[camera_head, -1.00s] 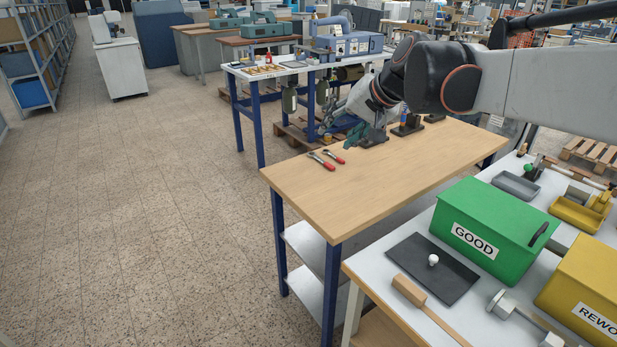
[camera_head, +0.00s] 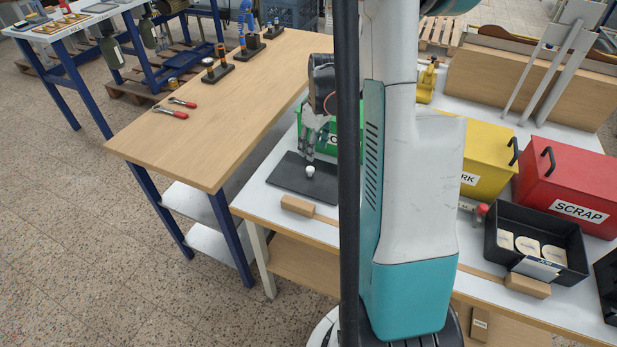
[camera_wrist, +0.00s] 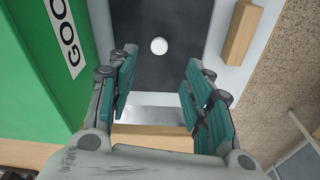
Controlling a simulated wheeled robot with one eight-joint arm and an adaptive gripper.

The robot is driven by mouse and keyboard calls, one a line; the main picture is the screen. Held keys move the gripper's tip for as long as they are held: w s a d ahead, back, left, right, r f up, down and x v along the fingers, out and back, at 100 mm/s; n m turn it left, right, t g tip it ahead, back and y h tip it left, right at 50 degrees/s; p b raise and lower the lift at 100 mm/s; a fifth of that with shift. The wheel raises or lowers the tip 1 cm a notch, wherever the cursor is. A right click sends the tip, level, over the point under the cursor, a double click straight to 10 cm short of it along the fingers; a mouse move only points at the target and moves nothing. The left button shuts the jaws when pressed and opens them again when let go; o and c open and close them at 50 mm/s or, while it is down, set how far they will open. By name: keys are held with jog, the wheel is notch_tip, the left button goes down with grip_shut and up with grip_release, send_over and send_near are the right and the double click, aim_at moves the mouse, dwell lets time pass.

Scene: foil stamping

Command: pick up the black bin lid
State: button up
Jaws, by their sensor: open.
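The black bin lid (camera_head: 289,178) is a flat dark plate with a white round knob (camera_head: 310,171), lying on the white-topped table. In the wrist view the lid (camera_wrist: 183,65) is at the top centre, with its knob (camera_wrist: 159,46) between and beyond my fingers. My gripper (camera_head: 312,150) is just above and behind the knob in the head view. In the wrist view my gripper (camera_wrist: 158,90) has its teal-padded fingers spread wide with nothing between them. Part of the lid's right side is hidden by my own body in the head view.
The green GOOD bin (camera_head: 340,140) stands close beside the lid, also in the wrist view (camera_wrist: 35,60). A wooden-headed mallet (camera_head: 298,206) lies in front. The yellow bin (camera_head: 488,150), red SCRAP bin (camera_head: 575,185) and black tray (camera_head: 505,250) stand to the right.

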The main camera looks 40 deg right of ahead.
aim_at(310, 168)
jog(key=f+b, duration=0.1)
jog(key=f, duration=0.2)
jog(key=f+b, duration=0.1)
jog(key=f, duration=0.2)
jog(key=w+f+b, duration=0.1)
jog(key=f, duration=0.2)
jog(key=shift+f+b, duration=0.3)
jog(key=shift+b, duration=0.05)
jog(key=shift+r, duration=0.1)
jog(key=shift+c, duration=0.5)
grip_shut()
